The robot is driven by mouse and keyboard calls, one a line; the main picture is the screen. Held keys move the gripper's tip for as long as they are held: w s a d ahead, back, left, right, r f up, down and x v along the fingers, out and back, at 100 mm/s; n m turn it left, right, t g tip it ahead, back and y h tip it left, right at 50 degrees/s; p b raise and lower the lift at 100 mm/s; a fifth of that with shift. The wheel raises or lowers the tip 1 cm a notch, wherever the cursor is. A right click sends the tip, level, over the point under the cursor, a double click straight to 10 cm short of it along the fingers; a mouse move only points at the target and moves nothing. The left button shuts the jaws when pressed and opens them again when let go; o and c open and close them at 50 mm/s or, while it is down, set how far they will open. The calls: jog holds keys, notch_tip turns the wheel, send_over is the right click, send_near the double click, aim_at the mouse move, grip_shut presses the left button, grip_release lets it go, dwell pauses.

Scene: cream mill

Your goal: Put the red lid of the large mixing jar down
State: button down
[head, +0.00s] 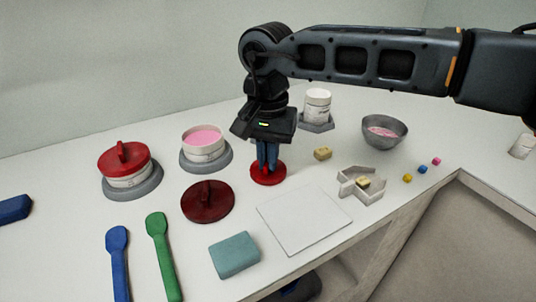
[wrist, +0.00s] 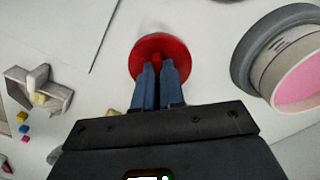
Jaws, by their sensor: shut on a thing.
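My gripper (head: 268,168) is shut on the upright knob of a round bright red lid (head: 262,180). In the wrist view the blue fingers of my gripper (wrist: 158,72) close on this knob, and the lid (wrist: 146,48) lies flat beneath them. The lid is at or just above the white table; I cannot tell whether it touches. An open jar (head: 208,153) with pink contents stands on a grey base to its left. A larger, dark red lid (head: 208,202) lies on the table at the front left of my gripper.
A jar (head: 127,181) with a red lid on stands far left. A white jar (head: 318,105) and a grey bowl (head: 384,133) stand behind. A white square mat (head: 304,218), teal block (head: 234,255), blue spatula (head: 118,262), green spatula (head: 163,258) and grey angular holder (head: 371,178) lie around.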

jog(key=shift+f, duration=0.15)
jog(key=c, duration=1.2)
grip_release()
notch_tip(320, 180, up, 12)
jog(key=shift+r+b, duration=0.2)
jog(key=shift+b, duration=0.1)
